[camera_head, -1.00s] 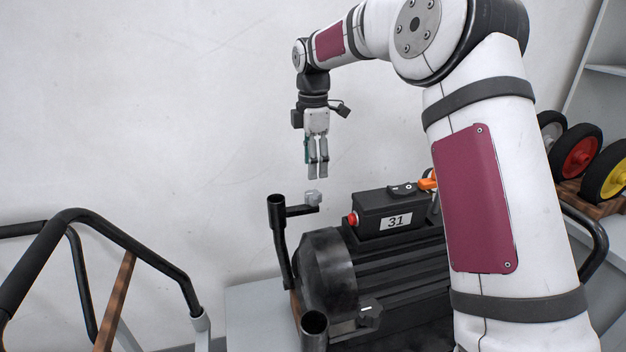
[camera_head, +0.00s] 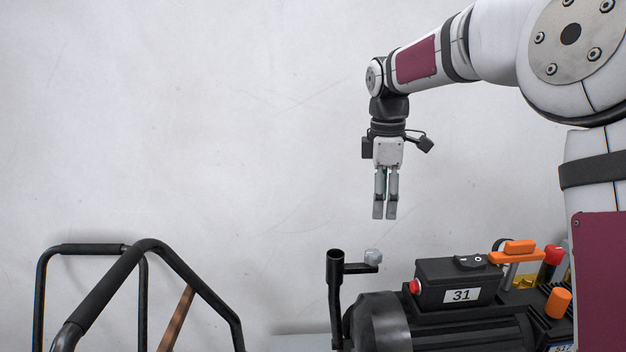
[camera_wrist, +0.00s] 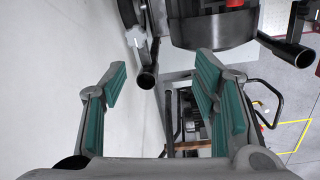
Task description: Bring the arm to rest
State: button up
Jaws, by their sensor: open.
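My gripper (camera_head: 385,195) hangs pointing down in the head view, above and a little right of a black upright tube with a side bracket and a grey knob (camera_head: 373,256). It is clear of everything and holds nothing. In the wrist view its teal-padded fingers (camera_wrist: 158,95) stand well apart with nothing between them. My arm reaches in from the right side of the head view, raised and bent at the wrist.
A black machine with a control box (camera_head: 458,283) labelled 31 stands below my gripper. Orange handles (camera_head: 508,252) are on its right. A black tubular frame (camera_head: 140,262) stands at lower left. A pale wall (camera_head: 200,130) is behind. The air left of my gripper is free.

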jog(key=s+r+m+t, duration=0.1)
jog(key=s+r+m, duration=0.35)
jog(key=s, duration=0.55)
jog(key=s+d+f+m+t+p, duration=0.1)
jog(key=s+m, duration=1)
jog(key=s, duration=1.6)
notch_tip(320, 180, down, 2)
jog(key=shift+f+t+y+p, duration=0.15)
jog(key=shift+t+y+p, duration=0.15)
jog(key=shift+t+p, duration=0.7)
